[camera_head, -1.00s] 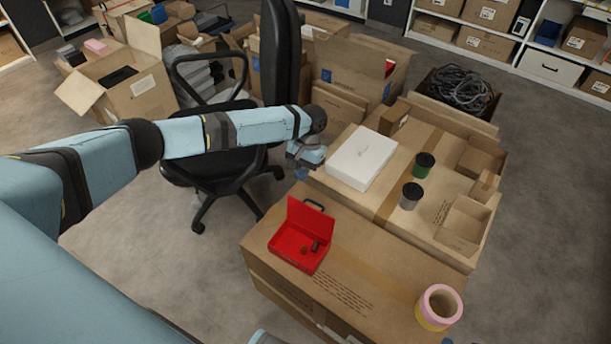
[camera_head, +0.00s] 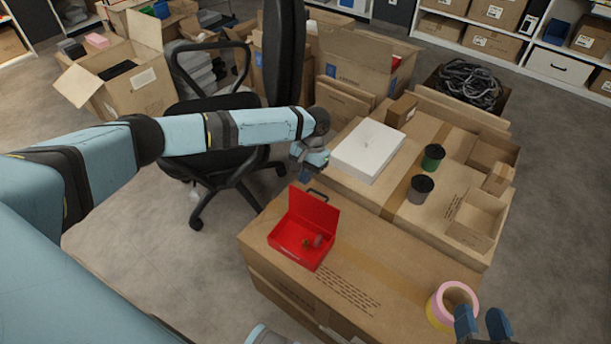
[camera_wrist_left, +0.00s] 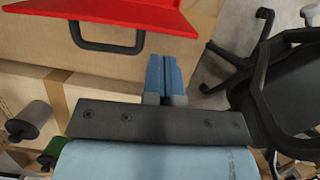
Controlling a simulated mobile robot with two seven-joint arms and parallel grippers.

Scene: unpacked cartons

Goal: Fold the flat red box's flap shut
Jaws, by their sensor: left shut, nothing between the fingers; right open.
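The flat red box (camera_head: 287,249) lies on the near cardboard carton with its flap (camera_head: 313,218) standing up and open. A few small items (camera_head: 313,242) lie inside it. A dark handle (camera_head: 318,195) shows behind the flap, and also in the left wrist view (camera_wrist_left: 108,46). My left gripper (camera_head: 306,176) is shut and empty, just beyond the flap and left of the white box. In the left wrist view its fingers (camera_wrist_left: 165,75) are together, to the right of the handle and apart from it. My right gripper (camera_head: 482,322) is open and empty at the bottom edge, beside the tape rolls.
Pink and yellow tape rolls (camera_head: 451,303) stand at the near carton's right end. A white box (camera_head: 368,150), a green-sided can (camera_head: 433,157) and a grey can (camera_head: 420,188) stand on the carton behind. A black office chair (camera_head: 218,150) is close behind my left arm.

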